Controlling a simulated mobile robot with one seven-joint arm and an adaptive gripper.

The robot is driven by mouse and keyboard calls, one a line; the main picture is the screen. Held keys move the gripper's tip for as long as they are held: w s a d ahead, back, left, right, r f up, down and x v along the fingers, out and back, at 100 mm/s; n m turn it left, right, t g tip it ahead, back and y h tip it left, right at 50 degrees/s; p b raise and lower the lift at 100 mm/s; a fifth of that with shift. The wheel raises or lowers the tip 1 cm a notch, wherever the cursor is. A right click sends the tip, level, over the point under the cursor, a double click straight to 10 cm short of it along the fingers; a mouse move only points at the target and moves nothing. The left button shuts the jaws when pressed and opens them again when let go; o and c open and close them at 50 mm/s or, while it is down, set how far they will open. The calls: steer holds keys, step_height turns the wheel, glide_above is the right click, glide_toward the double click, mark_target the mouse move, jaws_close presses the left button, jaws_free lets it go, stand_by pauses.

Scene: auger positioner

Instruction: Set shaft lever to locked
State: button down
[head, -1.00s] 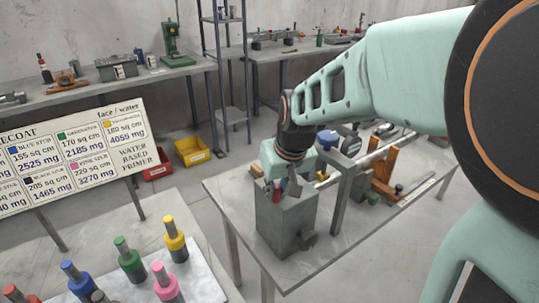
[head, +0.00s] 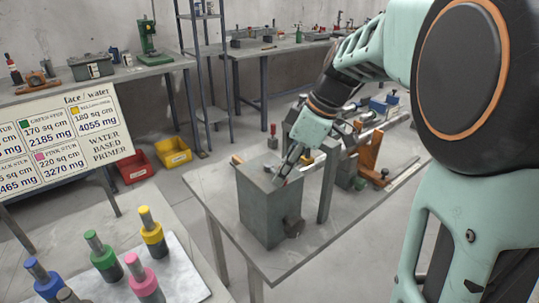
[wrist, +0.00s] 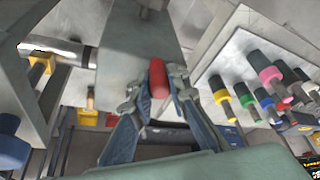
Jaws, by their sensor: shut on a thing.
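A grey box-shaped housing (head: 268,212) stands on the grey table, with a long metal shaft (head: 362,138) running from it to the back right. My gripper (head: 282,180) is at the right edge of the housing's top, pointing down. In the wrist view, the lever's red handle (wrist: 158,78) sits between the two fingertips of my gripper (wrist: 157,92), and they are shut on it. The housing (wrist: 140,50) is behind the handle, and the shaft (wrist: 62,53) meets it at left. The lever's lower part is hidden, and I see no lock marking.
An orange stand (head: 368,158) and clamp parts are farther along the table. A grey post (head: 327,186) stands just right of the housing. Colored cylinders (head: 103,258) stand on a nearer table at lower left. Red and yellow bins (head: 172,152) are on the floor.

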steer(key=shift+w+d+r+n+g, duration=0.1)
steer(key=shift+w+d+n+g, duration=0.25)
steer(key=shift+d+n, duration=0.45)
steer(key=shift+w+a+n, duration=0.1)
steer(key=shift+a+n, duration=0.1)
steer(key=shift+n, duration=0.1)
steer(key=c, duration=1.8)
jaws_free()
steer(key=v, duration=1.2)
steer(key=shift+d, duration=0.15)
